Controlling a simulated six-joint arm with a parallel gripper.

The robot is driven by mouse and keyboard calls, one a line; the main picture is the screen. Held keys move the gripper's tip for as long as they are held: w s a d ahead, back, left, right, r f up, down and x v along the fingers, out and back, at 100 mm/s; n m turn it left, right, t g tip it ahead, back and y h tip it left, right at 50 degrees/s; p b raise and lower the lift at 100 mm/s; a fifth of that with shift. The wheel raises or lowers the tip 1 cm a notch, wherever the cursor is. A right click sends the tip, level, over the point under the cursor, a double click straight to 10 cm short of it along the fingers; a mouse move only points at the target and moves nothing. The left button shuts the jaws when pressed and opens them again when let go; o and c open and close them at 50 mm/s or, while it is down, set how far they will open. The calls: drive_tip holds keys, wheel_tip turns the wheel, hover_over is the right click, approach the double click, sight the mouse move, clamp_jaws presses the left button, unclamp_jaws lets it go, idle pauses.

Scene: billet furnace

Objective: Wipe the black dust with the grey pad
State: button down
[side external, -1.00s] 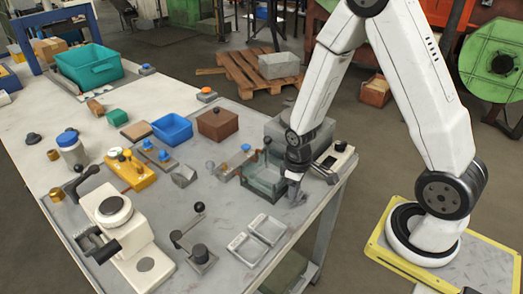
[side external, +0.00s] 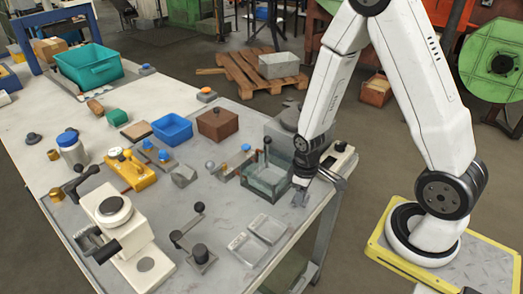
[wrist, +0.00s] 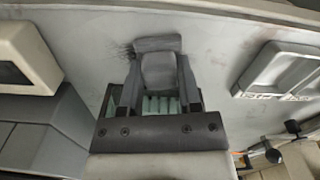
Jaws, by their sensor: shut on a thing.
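My gripper (side external: 303,180) is low over the right edge of the grey worktop, shut on the grey pad (side external: 299,199). In the wrist view the pad (wrist: 155,43) lies crosswise ahead of my gripper (wrist: 155,95), with its block between the two fingers. The pad appears to be down on the worktop. A faint smudge of black dust (wrist: 126,51) shows at the pad's left end in the wrist view. Any dust under the pad is hidden. In the side view I cannot make out the dust clearly.
A clear-walled box (side external: 266,180) stands close to the left of my gripper. A box with a black switch (side external: 340,155) is behind it. The worktop's right edge (side external: 325,205) is close by.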

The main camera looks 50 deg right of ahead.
drive_tip(key=shift+s, duration=0.85)
drive_tip(key=shift+f, duration=0.1)
drive_tip(key=shift+w, duration=2.05)
drive_tip(key=shift+d, duration=0.15)
drive_tip(key=shift+d, duration=0.55)
drive_tip(key=shift+s, duration=0.2)
drive_tip(key=shift+s, duration=2.05)
